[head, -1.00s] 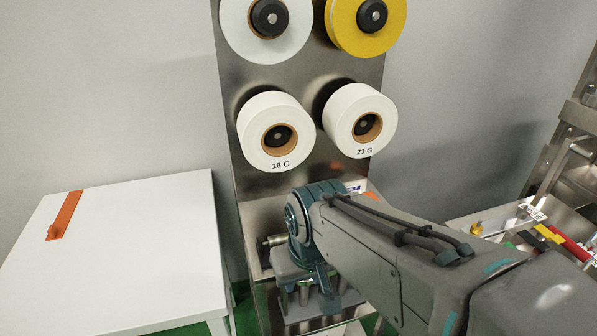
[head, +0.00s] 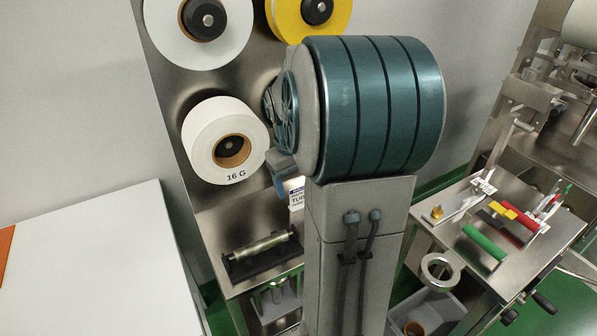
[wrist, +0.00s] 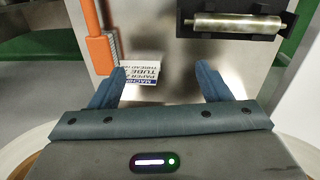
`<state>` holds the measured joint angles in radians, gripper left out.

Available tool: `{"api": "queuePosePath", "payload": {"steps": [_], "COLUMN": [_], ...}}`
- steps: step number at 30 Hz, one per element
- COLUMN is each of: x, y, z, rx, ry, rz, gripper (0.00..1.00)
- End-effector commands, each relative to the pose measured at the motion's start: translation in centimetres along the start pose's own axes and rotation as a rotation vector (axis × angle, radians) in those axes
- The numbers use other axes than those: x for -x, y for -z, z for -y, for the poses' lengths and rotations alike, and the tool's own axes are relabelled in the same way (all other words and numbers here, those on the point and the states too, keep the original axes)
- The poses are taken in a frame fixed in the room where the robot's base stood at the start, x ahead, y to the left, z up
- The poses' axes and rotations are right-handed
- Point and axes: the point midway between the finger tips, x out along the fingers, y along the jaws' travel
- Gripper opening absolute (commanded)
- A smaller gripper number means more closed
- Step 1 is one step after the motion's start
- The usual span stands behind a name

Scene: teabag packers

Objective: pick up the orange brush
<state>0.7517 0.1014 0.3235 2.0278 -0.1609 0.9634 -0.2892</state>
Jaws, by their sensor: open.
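An orange brush (wrist: 99,50) shows in the wrist view at the upper left, with a long handle and a strip of bristles along its right side. It lies on a steel surface, ahead and to the left of my gripper (wrist: 163,84). My gripper is open, with two blue-grey fingers spread apart and nothing held between them. The brush is not visible in the head view, where my arm covers much of the steel bench.
A white "tube" box (wrist: 143,72) lies beyond the left finger, right of the brush. A metal roller (wrist: 236,25) on a black base stands beyond it. The white table (head: 100,265) is at left. A side bench (head: 545,232) holds colored-handled tools.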

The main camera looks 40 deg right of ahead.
Motion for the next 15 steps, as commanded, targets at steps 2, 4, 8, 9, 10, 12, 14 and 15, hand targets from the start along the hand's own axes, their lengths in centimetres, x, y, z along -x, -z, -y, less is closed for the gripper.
{"api": "queuePosePath", "payload": {"steps": [2, 4, 8, 9, 10, 12, 14, 15], "x": [-0.6, -1.2, -2.3, -2.6, -2.9, -3.3, -3.6, -3.8], "y": [0.6, 0.8, 0.9, 0.8, 0.7, 0.6, 0.4, 0.3], "z": [-3.3, -5.5, -9.3, -10.4, -11.1, -12.6, -13.6, -14.1], "rx": [-0.017, -0.021, -0.033, -0.037, -0.04, -0.046, -0.051, -0.053], "ry": [0.022, 0.037, 0.067, 0.074, 0.08, 0.093, 0.101, 0.106], "rz": [0.018, 0.026, 0.032, 0.032, 0.031, 0.029, 0.026, 0.026], "gripper": [0.71, 0.71, 0.71, 0.71, 0.71, 0.71, 0.71, 0.71]}}
